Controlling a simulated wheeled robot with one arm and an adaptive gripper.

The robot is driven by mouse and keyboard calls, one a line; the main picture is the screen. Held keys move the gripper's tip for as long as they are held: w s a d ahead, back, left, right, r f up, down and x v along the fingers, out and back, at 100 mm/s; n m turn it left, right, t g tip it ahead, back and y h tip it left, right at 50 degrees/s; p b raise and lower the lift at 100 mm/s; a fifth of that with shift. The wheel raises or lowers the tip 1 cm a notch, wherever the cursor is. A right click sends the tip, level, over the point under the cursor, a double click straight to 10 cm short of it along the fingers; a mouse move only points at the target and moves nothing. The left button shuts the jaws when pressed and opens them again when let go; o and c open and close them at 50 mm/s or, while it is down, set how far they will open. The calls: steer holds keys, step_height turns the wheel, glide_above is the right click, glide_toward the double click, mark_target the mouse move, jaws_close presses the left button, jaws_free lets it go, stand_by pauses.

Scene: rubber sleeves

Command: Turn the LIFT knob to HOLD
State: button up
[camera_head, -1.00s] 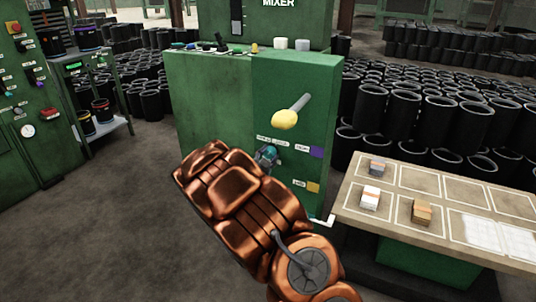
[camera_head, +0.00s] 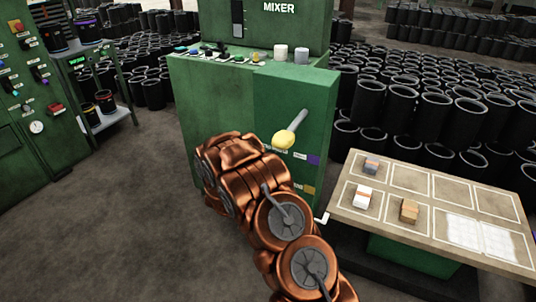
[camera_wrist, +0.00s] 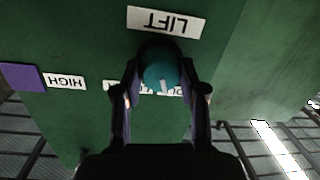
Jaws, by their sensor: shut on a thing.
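The teal round LIFT knob (camera_wrist: 160,76) shows in the wrist view with a short white mark on its face. Its white LIFT label (camera_wrist: 166,22) appears upside down above it. My gripper (camera_wrist: 163,68) is shut on the knob, one finger on each side. White position labels lie behind the knob, mostly covered by it and the fingers, so HOLD cannot be read. In the head view my copper arm hides the knob and the gripper.
The green mixer cabinet (camera_head: 215,105) carries a yellow-ended lever (camera_head: 284,139) above my arm. A purple tag (camera_wrist: 21,77) sits beside a HIGH label (camera_wrist: 65,81). A table (camera_head: 455,184) with small blocks stands right. Open floor lies left.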

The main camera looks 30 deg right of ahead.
steer(key=shift+r+n+p, duration=0.1)
steer(key=shift+n+p, duration=0.6)
steer(key=shift+p, duration=0.1)
steer(key=o, duration=1.1)
steer(key=shift+o, duration=0.2)
steer(key=shift+a, duration=0.1)
steer(key=f+v, duration=0.1)
steer(key=v, duration=1)
steer(key=shift+s+a+r, duration=0.2)
steer(key=shift+a+r, duration=0.15)
steer(key=shift+r, duration=0.15)
